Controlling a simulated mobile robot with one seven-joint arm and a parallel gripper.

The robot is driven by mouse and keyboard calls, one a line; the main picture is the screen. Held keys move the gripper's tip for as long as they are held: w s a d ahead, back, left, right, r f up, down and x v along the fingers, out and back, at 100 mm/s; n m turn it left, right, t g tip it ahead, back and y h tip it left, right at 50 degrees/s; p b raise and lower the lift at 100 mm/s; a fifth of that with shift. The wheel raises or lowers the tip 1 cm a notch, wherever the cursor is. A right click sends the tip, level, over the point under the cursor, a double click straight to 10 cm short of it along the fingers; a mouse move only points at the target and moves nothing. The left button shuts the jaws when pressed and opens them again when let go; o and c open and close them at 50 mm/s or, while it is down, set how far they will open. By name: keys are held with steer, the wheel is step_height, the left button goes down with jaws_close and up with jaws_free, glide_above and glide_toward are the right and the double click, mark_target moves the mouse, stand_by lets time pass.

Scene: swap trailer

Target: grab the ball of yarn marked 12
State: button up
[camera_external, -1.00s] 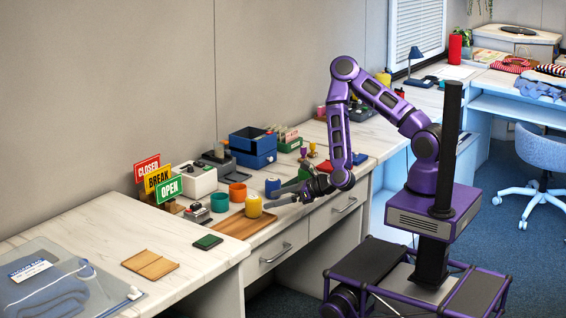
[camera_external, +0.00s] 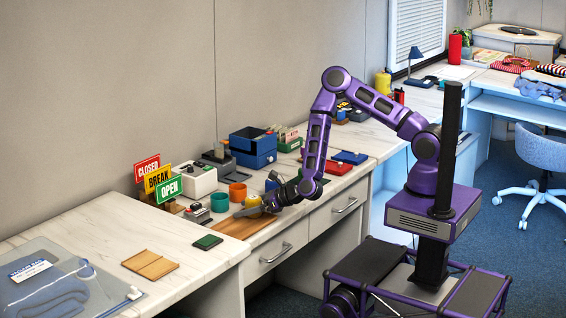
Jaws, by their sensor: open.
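No number 12 can be read on either at this size.
Signs (camera_external: 158,181), a white device (camera_external: 196,180) and a blue box (camera_external: 253,148) stand farther back. A dark green pad (camera_external: 208,242) and tan mat (camera_external: 150,264) lie left; the counter between them is clear.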

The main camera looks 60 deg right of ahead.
steer(key=shift+c, duration=0.2)
steer(key=c, duration=1.3)
